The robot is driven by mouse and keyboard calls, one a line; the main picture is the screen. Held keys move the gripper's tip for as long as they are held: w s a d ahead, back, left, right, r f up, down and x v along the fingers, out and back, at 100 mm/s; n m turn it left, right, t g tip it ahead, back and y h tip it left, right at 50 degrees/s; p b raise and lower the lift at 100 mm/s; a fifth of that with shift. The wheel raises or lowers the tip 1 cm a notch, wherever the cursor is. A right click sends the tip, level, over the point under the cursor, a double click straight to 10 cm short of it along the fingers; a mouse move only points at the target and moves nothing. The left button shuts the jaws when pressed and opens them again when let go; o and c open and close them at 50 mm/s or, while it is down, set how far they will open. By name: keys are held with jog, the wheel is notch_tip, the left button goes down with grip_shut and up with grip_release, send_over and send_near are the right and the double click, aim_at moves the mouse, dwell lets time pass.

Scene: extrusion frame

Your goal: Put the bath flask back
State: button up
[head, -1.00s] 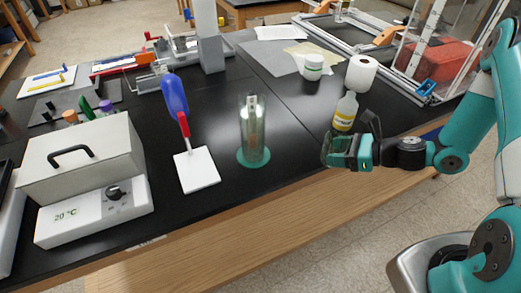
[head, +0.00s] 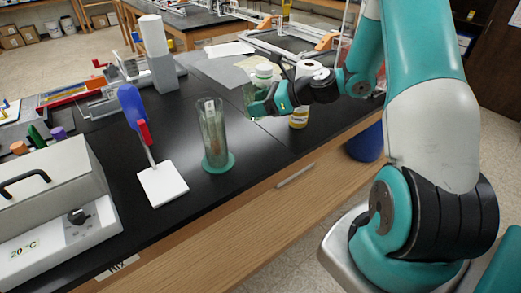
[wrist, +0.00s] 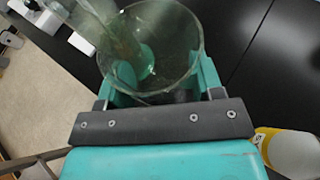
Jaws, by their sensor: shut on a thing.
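My gripper (head: 262,101) is shut on a clear, greenish glass flask (head: 251,98), held above the black bench. In the wrist view the flask (wrist: 152,50) sits between the two teal fingers (wrist: 155,90), its round open mouth facing the camera. No liquid can be made out in it. The bath (head: 70,228), a white box reading 20 °C with a dial, stands at the left. Its grey lid (head: 45,180) with a black handle is on top. What is inside the bath is hidden.
A yellow-labelled bottle (head: 299,117) is beside my gripper. The bench front is clear.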

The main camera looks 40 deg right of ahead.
notch_tip(320, 180, up, 7)
jog(key=d+m+t+h+b, duration=0.1)
jog(key=d+m, duration=0.1)
jog(key=d, duration=0.1)
jog(key=f, duration=1.9)
jog(key=shift+w+a+f+p, duration=0.2)
jog(key=shift+w+p, duration=0.1)
jog(key=shift+p, duration=0.05)
jog(key=shift+f, duration=0.15)
jog(key=o, duration=1)
jog(key=shift+o, duration=0.2)
